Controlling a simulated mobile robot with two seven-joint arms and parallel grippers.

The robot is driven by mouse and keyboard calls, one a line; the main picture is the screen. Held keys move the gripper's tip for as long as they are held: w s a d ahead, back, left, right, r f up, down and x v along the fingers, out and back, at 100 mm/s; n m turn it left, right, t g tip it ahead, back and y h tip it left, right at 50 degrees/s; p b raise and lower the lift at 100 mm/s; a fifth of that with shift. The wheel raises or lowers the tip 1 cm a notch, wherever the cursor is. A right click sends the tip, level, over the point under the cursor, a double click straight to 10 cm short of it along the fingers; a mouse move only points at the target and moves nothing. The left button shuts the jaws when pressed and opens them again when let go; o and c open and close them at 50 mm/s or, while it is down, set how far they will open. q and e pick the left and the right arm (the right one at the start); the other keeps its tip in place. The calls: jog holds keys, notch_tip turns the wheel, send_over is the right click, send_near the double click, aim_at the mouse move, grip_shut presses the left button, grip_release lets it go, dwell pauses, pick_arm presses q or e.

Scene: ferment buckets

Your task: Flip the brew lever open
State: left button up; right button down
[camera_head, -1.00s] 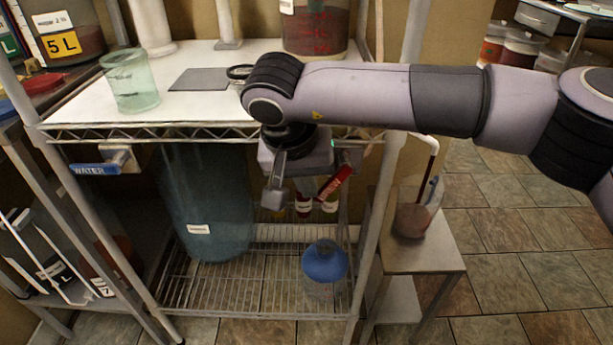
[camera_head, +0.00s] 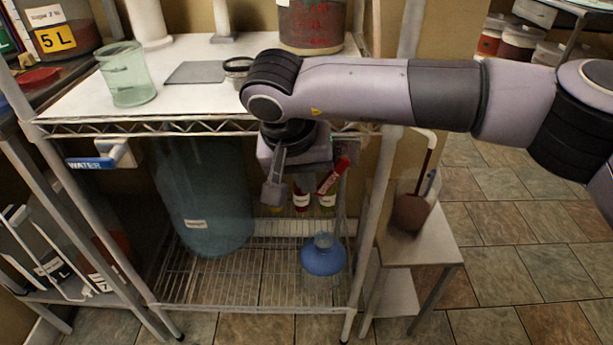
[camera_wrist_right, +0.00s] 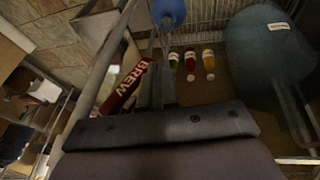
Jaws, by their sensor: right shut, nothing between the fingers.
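The brew lever (camera_head: 333,176) is a red handle with white lettering under the right end of the white shelf top. It slants, with its lower end toward the left. In the right wrist view the red BREW handle (camera_wrist_right: 124,86) lies just left of the fingers. My right gripper (camera_head: 273,188) points down below the shelf edge, left of the lever in the head view. It is shut and empty. Its fingers (camera_wrist_right: 158,88) also show in the wrist view; whether they touch the lever I cannot tell. The lever's mount is partly hidden by my gripper. My left gripper is out of view.
A blue WATER lever (camera_head: 92,163) is on the shelf's left. A large blue-grey container (camera_head: 200,205), small bottles (camera_head: 327,202) and a blue jug (camera_head: 323,256) are below. A shelf post (camera_head: 372,230) stands close right of the lever, beside a small table (camera_head: 425,245).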

dwell(0.4)
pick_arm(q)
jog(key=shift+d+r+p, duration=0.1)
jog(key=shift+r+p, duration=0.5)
pick_arm(e)
jog(key=shift+r, duration=0.8)
